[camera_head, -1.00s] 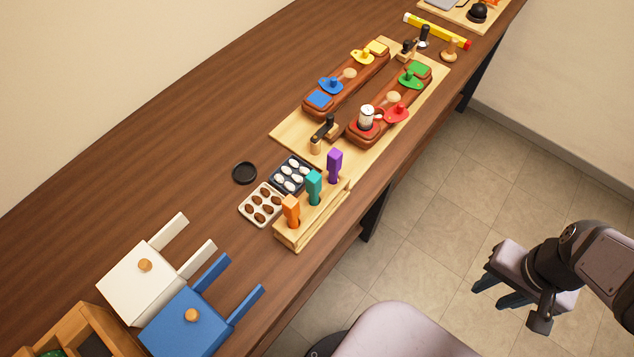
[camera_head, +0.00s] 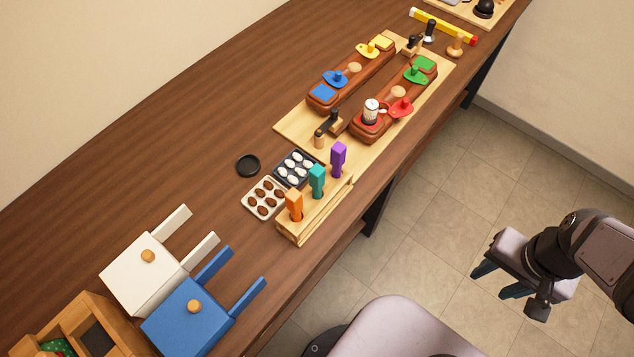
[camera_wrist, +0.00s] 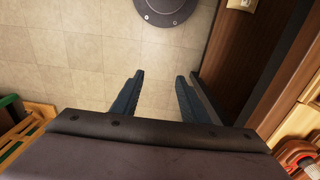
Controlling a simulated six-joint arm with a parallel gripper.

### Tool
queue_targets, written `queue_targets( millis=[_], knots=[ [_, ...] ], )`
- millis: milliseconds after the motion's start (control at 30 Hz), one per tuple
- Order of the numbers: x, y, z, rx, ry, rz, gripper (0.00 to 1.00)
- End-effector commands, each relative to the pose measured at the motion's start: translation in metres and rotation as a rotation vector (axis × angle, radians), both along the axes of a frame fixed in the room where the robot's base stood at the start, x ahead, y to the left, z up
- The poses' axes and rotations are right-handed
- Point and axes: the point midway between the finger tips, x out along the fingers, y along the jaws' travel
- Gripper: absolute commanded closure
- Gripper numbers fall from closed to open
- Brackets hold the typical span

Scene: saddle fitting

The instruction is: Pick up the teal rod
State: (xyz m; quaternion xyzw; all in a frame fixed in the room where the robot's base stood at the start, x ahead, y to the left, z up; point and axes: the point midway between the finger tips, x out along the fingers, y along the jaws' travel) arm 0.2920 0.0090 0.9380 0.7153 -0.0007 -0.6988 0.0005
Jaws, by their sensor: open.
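The teal rod (camera_head: 317,180) stands upright in the middle of a light wooden holder (camera_head: 318,214) near the table's front edge. An orange rod (camera_head: 294,204) stands to its lower left and a purple rod (camera_head: 338,158) to its upper right in the same holder. My gripper (camera_head: 493,285) is off the table at the right, over the floor, well apart from the holder. Its two dark blue fingers (camera_wrist: 158,88) show apart and empty in the wrist view, with floor tiles between them. The teal rod cannot be made out in the wrist view.
Trays of white (camera_head: 296,170) and brown (camera_head: 264,198) egg-shaped pieces lie beside the holder, with a black disc (camera_head: 248,165) behind. White (camera_head: 144,275) and blue (camera_head: 190,315) boxes with prongs stand at lower left. A board (camera_head: 292,130) carries red-brown blocks behind. Table middle-left is clear.

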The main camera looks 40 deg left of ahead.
Motion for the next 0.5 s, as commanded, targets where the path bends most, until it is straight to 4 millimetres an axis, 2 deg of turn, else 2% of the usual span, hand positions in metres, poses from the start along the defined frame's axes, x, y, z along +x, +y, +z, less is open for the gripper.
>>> queue_targets(
  millis=[167, 233, 367, 500],
  knots=[
    [0.041, 0.045, 0.012, 0.015, -0.084, 0.002, 0.59],
    [0.06, 0.076, 0.019, 0.036, -0.131, -0.002, 0.59],
    [0.088, 0.151, 0.036, 0.106, -0.216, -0.013, 0.59],
    [0.095, 0.236, 0.055, 0.209, -0.275, -0.031, 0.59]
  ],
)
